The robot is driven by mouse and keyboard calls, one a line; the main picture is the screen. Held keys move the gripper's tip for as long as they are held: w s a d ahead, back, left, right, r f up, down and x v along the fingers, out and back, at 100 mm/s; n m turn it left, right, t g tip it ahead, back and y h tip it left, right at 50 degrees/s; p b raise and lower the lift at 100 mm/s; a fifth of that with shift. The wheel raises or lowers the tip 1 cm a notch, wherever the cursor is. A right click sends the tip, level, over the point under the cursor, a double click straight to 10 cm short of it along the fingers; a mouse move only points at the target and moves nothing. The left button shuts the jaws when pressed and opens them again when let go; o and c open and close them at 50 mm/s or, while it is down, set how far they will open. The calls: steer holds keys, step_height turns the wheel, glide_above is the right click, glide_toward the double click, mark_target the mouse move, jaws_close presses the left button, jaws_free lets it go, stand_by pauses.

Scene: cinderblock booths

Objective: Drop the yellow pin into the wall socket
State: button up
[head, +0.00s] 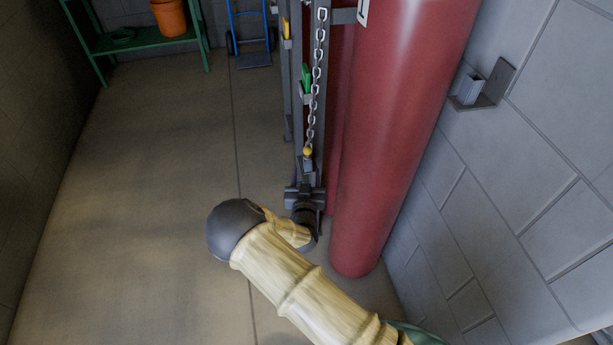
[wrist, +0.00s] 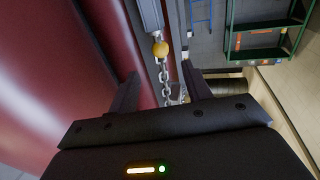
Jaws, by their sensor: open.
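The yellow pin's round head (head: 308,152) hangs or sits at the lower end of a steel chain (head: 319,60), with a grey piece just below it; whether that is its shaft or a holder I cannot tell. In the wrist view the yellow pin (wrist: 160,49) shows beyond the fingertips, between their lines. My gripper (head: 304,188) is open and empty, just below the pin in the head view; the wrist view shows its two fingers (wrist: 160,70) apart, with chain between them. A grey bracket with a small upright box (head: 483,92), apparently the wall socket, is on the right wall.
Tall red cylinders (head: 390,130) stand close right of my gripper, beside a grey upright rack (head: 287,90) with a green piece (head: 306,78). A green shelf (head: 150,42) with an orange bucket (head: 169,17) and a blue hand truck (head: 250,35) stand behind. Floor at left is clear.

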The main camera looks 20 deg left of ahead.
mark_target(307, 155)
steer(key=shift+b+x, duration=2.05)
steer(key=shift+x, duration=2.7)
steer(key=shift+w+a+b, duration=0.2)
steer(key=shift+w+b, duration=0.1)
steer(key=shift+w, duration=0.35)
steer(key=c, duration=0.9)
steer(key=shift+c, duration=0.2)
steer(key=shift+o, duration=0.6)
steer(key=shift+c, duration=0.6)
steer(key=shift+r, duration=0.4)
